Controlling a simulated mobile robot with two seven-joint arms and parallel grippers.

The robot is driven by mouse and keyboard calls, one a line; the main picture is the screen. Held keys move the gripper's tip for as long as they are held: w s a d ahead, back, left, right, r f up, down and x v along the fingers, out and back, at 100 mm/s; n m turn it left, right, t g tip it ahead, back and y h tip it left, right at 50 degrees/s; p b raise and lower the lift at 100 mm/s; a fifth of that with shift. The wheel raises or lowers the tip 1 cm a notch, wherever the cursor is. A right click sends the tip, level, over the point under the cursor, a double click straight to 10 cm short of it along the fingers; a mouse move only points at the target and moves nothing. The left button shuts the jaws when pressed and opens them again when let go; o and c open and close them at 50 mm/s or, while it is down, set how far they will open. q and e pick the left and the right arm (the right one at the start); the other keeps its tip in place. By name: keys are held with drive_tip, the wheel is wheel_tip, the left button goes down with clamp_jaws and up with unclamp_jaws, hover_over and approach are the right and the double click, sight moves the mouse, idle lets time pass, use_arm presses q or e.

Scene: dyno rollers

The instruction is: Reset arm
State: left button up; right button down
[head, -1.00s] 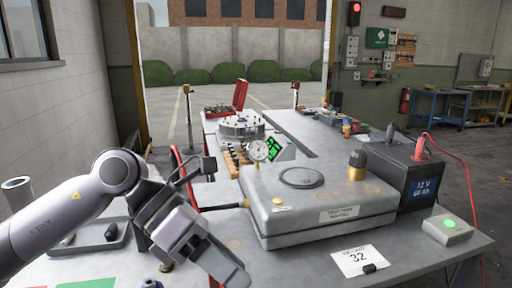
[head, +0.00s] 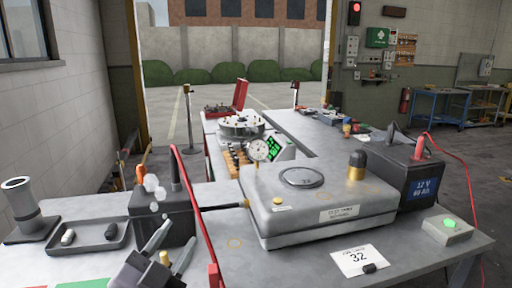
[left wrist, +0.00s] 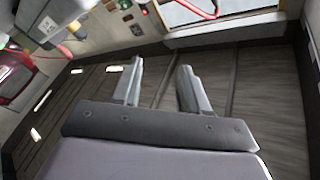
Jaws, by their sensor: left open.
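My left gripper (head: 170,246) shows at the lower left of the head view, in front of a dark battery (head: 178,222) at the near bench edge. Its two fingers are apart with nothing between them. The rest of my left arm is out of the head view. My right gripper is not in view.
A grey metal case (head: 320,210) with a gauge fills the bench middle. A 12 V battery (head: 405,180) stands right of it, and a black tray (head: 85,238) lies at left. A red cable (head: 195,205) rises near my left gripper. A card (head: 360,261) lies in front.

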use_arm(q)
drive_tip(key=s+a+f+n+g+y, duration=0.1)
drive_tip(key=f, duration=0.2)
drive_tip(key=s+a+f+n+g+y, duration=0.1)
drive_tip(key=a+f+n, duration=0.1)
drive_tip(key=f, duration=0.1)
drive_tip(key=s+a+f+n+g+y, duration=0.1)
drive_tip(key=f+g, duration=0.1)
drive_tip(key=f, duration=0.2)
drive_tip(key=shift+s+a+y, duration=0.15)
drive_tip(key=shift+a+y, duration=0.2)
drive_tip(key=shift+y, duration=0.05)
drive_tip(key=s+a+f+n+g+y, duration=0.1)
drive_tip(key=s+a+f+n+g, duration=0.1)
drive_tip(key=s+f+g, duration=0.55)
drive_tip(key=s+a+f+n+g, duration=0.35)
drive_tip(key=s+f, duration=0.55)
drive_tip(key=s, duration=0.4)
drive_tip(key=w+d+f+m+t+h, duration=0.1)
drive_tip(key=w+d+f+t, duration=0.3)
drive_tip(key=w+f+t, duration=0.2)
drive_tip(key=shift+f+h, duration=0.4)
drive_tip(key=shift+f, duration=0.65)
